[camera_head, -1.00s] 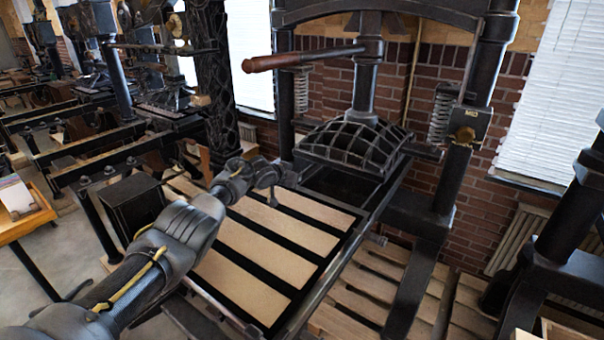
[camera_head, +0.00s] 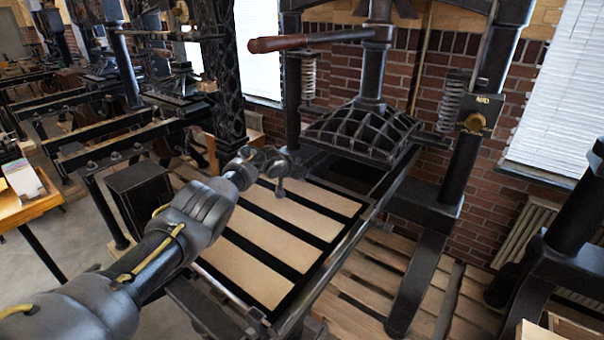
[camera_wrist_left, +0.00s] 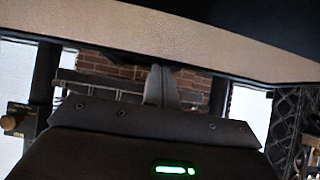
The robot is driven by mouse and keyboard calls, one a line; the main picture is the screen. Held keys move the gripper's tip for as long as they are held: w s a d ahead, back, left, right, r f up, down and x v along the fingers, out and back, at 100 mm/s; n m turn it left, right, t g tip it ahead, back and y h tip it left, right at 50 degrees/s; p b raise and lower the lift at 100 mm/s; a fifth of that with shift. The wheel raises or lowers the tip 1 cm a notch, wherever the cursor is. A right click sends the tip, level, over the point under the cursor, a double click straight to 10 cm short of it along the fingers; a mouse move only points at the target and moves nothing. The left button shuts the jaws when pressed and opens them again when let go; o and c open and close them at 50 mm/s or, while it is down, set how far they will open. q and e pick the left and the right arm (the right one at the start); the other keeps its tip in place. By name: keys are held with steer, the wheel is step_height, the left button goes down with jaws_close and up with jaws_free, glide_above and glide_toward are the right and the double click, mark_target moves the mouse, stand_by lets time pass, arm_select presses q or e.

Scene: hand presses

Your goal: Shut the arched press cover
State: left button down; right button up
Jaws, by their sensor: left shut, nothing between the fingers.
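A black iron hand press with an arched frame stands at the centre right in the head view. Its flat panel (camera_head: 262,241), beige strips between black bars, lies over the bed in front of the ribbed dome-like platen (camera_head: 362,132). I cannot tell for certain which part is the arched cover. My left gripper (camera_head: 284,165) is at the panel's far left part, seen over it; contact cannot be told. In the left wrist view its fingers (camera_wrist_left: 161,86) are together and empty, with a beige strip (camera_wrist_left: 150,36) crossing close by. My right gripper is not in view.
A wooden-handled lever (camera_head: 290,41) sticks out left above the platen. A press post (camera_head: 466,150) and a spring stand at right. Wooden pallets (camera_head: 385,275) lie under the press. A small table (camera_head: 25,205) and other presses are at left.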

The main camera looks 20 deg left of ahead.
arm_select(q)
step_height(320, 180, up, 5)
steer(key=p, duration=0.6)
steer(key=v, duration=0.9)
steer(key=shift+r+b, duration=0.25)
steer(key=shift+b, duration=0.15)
